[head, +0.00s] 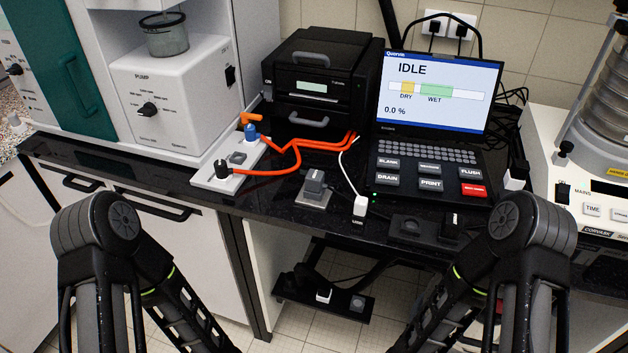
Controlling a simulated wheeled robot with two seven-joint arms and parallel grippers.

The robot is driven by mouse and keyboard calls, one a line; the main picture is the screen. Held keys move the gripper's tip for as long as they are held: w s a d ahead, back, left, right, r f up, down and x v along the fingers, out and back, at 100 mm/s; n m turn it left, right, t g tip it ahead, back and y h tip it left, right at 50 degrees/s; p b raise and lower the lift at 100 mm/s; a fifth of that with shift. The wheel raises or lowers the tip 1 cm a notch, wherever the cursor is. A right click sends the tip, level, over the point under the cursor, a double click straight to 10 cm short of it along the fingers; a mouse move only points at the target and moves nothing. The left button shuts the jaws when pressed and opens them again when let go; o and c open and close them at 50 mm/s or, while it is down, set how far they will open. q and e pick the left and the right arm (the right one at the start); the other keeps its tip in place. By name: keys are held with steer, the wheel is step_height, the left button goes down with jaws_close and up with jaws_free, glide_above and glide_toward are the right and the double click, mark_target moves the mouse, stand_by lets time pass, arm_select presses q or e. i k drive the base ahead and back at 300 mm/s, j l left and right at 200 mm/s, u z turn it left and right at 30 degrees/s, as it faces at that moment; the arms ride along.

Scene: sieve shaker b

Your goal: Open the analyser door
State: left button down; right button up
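A large white cabinet instrument, which looks like the analyser (105,60), stands at the back left of the bench in the head view. It has a tall teal panel (60,70); I cannot tell for sure whether this is its door or how it is hinged. A white pump block (170,105) with a black knob sits at its open-looking bay, with a grey metal pot (167,35) on top. Only my arm links show, low at the left and right; both grippers are out of view below the picture.
A black printer-like box (318,80) and a laptop (440,90) reading IDLE stand at the back. Orange tubes (300,150) run to a white valve plate (225,172). A sieve shaker (600,110) stands at right. The black bench's front edge (300,222) lies beyond my arms.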

mark_target(44, 30)
steer(key=u, duration=1.3)
